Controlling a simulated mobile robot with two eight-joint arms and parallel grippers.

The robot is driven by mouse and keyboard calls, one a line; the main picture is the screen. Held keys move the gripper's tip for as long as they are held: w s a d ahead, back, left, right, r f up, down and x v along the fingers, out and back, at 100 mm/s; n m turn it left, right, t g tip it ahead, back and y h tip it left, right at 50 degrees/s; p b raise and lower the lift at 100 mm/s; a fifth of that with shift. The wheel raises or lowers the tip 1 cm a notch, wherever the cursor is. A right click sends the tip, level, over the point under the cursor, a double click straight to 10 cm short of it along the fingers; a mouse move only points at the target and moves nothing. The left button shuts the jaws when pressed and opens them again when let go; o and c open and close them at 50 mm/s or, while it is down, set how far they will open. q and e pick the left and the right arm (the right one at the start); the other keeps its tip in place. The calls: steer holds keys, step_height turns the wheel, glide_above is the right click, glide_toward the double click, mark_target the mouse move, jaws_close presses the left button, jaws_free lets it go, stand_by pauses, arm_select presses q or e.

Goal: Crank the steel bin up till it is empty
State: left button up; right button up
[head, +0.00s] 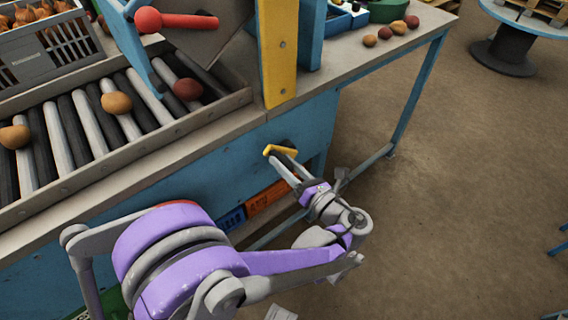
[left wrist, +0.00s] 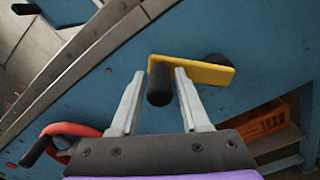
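A yellow crank arm (head: 281,150) with a black handle (left wrist: 160,85) sticks out from the blue side of the bench. The yellow arm also shows in the left wrist view (left wrist: 205,71). My left gripper (head: 285,163) reaches it, and in the left wrist view its two fingers (left wrist: 160,80) stand on either side of the black handle. The fingers are apart, with a narrow gap visible beside the handle. A grey steel panel (head: 205,22), perhaps part of the bin, is cut off at the top of the head view. My right gripper is not in view.
Potatoes, one brown (head: 116,103) and one reddish (head: 188,89), lie on the roller bed (head: 60,135). A red-knobbed lever (head: 175,20) is above. An orange crate (head: 268,196) sits under the bench. The floor (head: 460,200) at right is mostly clear.

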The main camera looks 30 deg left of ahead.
arm_select(q)
steer(key=shift+o, duration=0.9)
steer(key=shift+d, duration=0.1)
steer(key=p+v, duration=0.1)
steer(key=v, duration=0.9)
steer(key=shift+s+d, duration=0.15)
steer(key=shift+d, duration=0.1)
steer(key=shift+f, duration=0.1)
